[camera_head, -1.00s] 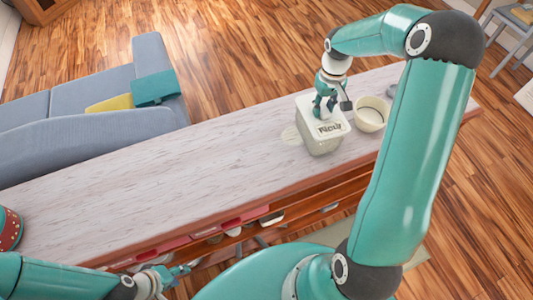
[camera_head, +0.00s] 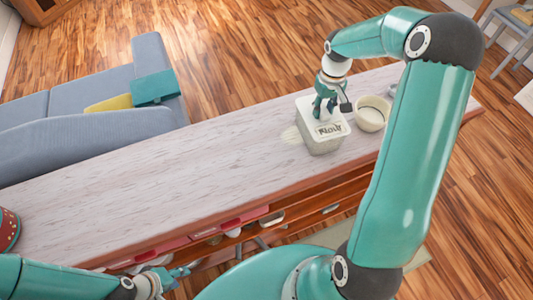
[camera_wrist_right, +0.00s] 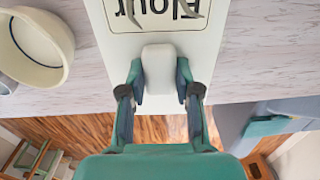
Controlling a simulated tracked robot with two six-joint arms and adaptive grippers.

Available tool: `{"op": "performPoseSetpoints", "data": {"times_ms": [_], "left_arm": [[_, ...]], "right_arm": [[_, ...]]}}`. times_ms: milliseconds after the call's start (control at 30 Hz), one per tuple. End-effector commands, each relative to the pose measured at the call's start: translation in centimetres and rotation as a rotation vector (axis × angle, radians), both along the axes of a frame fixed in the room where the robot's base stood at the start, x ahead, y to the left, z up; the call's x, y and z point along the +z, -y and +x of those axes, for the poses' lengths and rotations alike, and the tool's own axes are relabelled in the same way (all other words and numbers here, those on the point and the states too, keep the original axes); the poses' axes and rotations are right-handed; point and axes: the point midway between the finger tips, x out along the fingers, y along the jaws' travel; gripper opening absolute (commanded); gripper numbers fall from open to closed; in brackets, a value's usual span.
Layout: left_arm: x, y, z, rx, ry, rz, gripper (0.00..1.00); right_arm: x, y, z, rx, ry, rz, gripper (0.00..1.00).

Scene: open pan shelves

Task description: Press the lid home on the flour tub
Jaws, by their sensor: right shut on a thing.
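The pale flour tub (camera_head: 322,146) stands upright on the counter, right of its middle. Its white lid (camera_head: 303,106), labelled "Flour", covers its top; no gap between them shows at this size. The lid also fills the top middle of the wrist view (camera_wrist_right: 205,50). My right gripper (camera_head: 323,112) comes down from above and is shut on the lid's white knob (camera_wrist_right: 159,68), with one finger on each side. The far side of the rim is hidden. My left gripper (camera_head: 180,271) is low at the counter's front edge, away from the tub; its jaws are too small to read.
A cream bowl (camera_head: 371,114) stands close to the right of the tub. A red patterned container (camera_head: 8,229) stands at the far left. The long counter (camera_head: 160,185) is bare between. Shelves (camera_head: 300,215) hold pans below.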

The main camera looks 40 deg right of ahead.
Motion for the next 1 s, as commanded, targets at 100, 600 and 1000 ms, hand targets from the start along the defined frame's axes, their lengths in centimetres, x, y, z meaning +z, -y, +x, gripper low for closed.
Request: {"op": "performPoseSetpoints", "data": {"times_ms": [100,600,1000], "left_arm": [[-0.03,0.00,0.00,0.000,0.000,0.000,0.40],[-0.02,0.00,0.00,0.000,0.000,0.000,0.40],[0.17,0.00,0.00,0.000,0.000,0.000,0.40]], "right_arm": [[-0.25,-0.10,-0.09,0.001,-0.004,0.003,0.00],[-0.20,-0.08,-0.09,0.000,-0.003,0.003,0.61],[0.11,-0.06,-0.05,0.000,-0.003,0.002,0.61]]}}
